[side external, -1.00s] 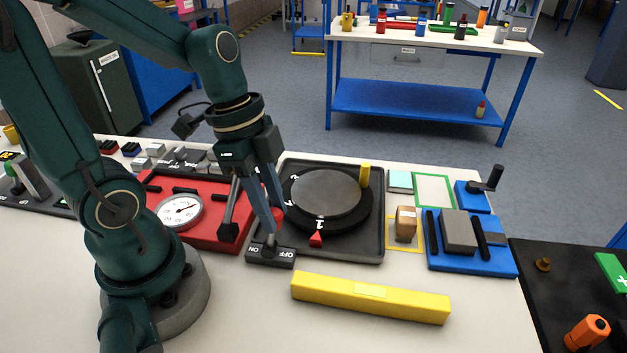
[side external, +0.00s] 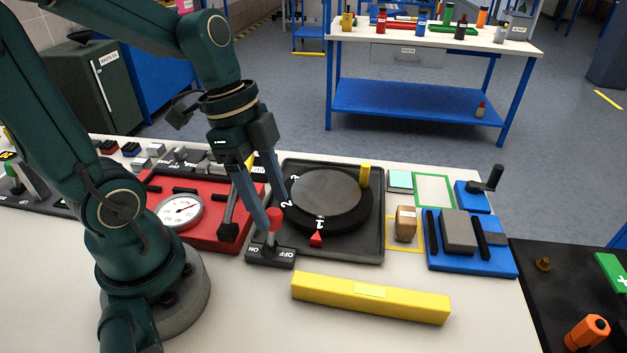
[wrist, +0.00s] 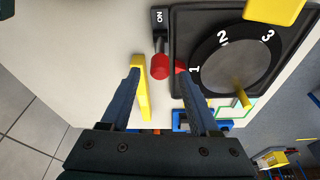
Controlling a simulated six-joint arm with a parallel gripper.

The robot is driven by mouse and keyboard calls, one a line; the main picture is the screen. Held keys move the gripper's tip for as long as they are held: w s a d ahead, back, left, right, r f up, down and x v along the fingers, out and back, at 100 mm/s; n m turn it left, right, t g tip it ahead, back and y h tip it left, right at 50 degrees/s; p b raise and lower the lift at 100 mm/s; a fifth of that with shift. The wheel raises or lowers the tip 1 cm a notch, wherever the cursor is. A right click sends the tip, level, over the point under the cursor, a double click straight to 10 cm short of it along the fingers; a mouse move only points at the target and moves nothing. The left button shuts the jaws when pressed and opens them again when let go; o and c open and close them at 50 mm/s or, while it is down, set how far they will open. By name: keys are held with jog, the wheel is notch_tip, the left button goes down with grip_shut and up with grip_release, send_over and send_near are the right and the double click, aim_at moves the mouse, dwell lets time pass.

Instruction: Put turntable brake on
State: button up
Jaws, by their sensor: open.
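The brake lever, with a red knob (side external: 274,214), stands on a small dark base (side external: 270,257) marked ON at left and OFF at right. The lever appears to lean slightly toward OFF. My gripper (side external: 274,212) is open, pointing down, with one finger on each side of the knob. The red knob (wrist: 160,66) also shows between the fingertips (wrist: 160,74) in the wrist view, where only the ON label is readable. The turntable (side external: 326,193) has a grey disc, a numbered black ring and a yellow post (side external: 365,174). A red pointer (side external: 316,240) is at number 1.
A red panel with a gauge (side external: 180,212) and a black lever (side external: 229,230) stands close left of the brake. A yellow bar (side external: 370,298) lies in front. A tan block (side external: 405,223) and a blue fixture (side external: 470,258) are at right.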

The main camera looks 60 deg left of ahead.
jog(key=shift+v, duration=1.75)
jog(key=shift+r, duration=0.15)
jog(key=c, duration=0.7)
jog(key=shift+w+d+r+m, duration=0.15)
jog(key=shift+w+r, duration=0.1)
jog(key=shift+r, duration=0.25)
jog(key=shift+w+d+r+m, duration=0.15)
jog(key=shift+w+r, duration=0.15)
jog(key=shift+r, duration=0.15)
grip_shut()
jog(key=w+d+r+m+g, duration=0.1)
jog(key=w+d+r+m, duration=0.1)
jog(key=d, duration=0.2)
jog(key=shift+m+g, duration=0.3)
jog(key=shift+m, duration=0.1)
jog(key=shift+s+a+f, duration=0.25)
jog(key=shift+f, duration=1.35)
jog(key=shift+s+a+f, duration=0.2)
jog(key=shift+f, duration=1.35)
jog(key=shift+s+a+f, duration=0.25)
jog(key=shift+f, duration=1.35)
